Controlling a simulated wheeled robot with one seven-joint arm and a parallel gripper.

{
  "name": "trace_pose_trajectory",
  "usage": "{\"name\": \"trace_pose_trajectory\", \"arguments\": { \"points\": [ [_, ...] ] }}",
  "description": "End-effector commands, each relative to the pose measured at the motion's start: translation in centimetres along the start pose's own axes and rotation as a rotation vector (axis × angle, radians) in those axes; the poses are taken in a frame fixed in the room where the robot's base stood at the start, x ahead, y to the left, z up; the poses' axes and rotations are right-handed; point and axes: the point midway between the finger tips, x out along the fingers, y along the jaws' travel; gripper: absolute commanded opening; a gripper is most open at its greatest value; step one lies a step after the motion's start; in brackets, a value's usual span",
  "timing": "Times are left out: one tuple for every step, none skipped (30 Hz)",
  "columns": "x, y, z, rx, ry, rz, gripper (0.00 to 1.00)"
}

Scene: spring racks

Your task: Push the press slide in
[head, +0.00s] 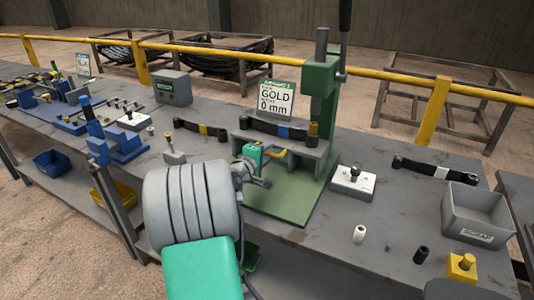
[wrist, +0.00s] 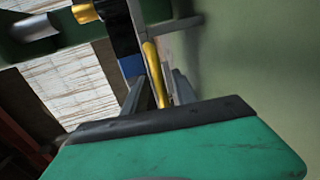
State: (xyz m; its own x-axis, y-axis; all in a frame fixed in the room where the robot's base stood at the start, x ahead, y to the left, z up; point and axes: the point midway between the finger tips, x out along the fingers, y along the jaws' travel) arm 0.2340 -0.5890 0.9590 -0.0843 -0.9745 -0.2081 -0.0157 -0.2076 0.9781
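The green press (head: 318,95) stands on a green base plate on the bench, its column upright. Its grey slide table (head: 290,148) carries a dark leaf spring with a blue band (head: 284,132). A yellow handle (head: 277,153) is at the front of the slide. My gripper (head: 268,168) is right at this handle, partly hidden by my own arm. In the wrist view the yellow handle (wrist: 156,75) runs between my two fingers (wrist: 160,88). The fingers look apart, with a narrow gap beside the handle; contact is not clear.
A white block with a black knob (head: 353,181) and a grey bin (head: 477,215) stand to the right. A sign reading GOLD 0 mm (head: 276,101) is behind the slide. A blue fixture (head: 118,140) is at left. A yellow rail (head: 440,85) runs behind the bench.

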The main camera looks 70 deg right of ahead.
Motion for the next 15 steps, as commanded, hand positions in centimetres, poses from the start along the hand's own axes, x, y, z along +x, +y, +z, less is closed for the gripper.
{"name": "trace_pose_trajectory", "arguments": {
  "points": [
    [-0.2, 0.0, 0.0, 0.000, 0.001, 0.000, 0.34],
    [-0.5, 0.0, -0.1, 0.000, 0.001, 0.000, 0.34],
    [-1.0, 0.0, -0.1, 0.000, 0.002, 0.000, 0.34],
    [-1.5, 0.0, -0.1, 0.000, 0.003, 0.001, 0.34],
    [-2.0, 0.0, -0.2, -0.001, 0.004, 0.000, 0.34],
    [-2.9, 0.0, -0.1, 0.000, 0.004, 0.001, 0.34],
    [-3.6, 0.0, -0.2, 0.000, 0.005, 0.000, 0.34],
    [-4.2, 0.0, -0.2, 0.000, 0.005, 0.001, 0.34],
    [-5.1, 0.0, -0.2, 0.000, 0.006, 0.001, 0.34],
    [-5.6, 0.0, -0.1, -0.001, 0.004, 0.000, 0.34],
    [-6.2, 0.0, -0.2, 0.001, 0.005, 0.000, 0.34],
    [-6.7, 0.0, -0.2, -0.001, 0.004, 0.000, 0.34],
    [-7.1, 0.0, -0.2, -0.001, 0.003, 0.001, 0.34],
    [-7.4, 0.0, -0.2, 0.000, 0.003, 0.001, 0.34],
    [-7.6, 0.0, -0.1, 0.000, 0.002, 0.000, 0.34]
  ]
}}
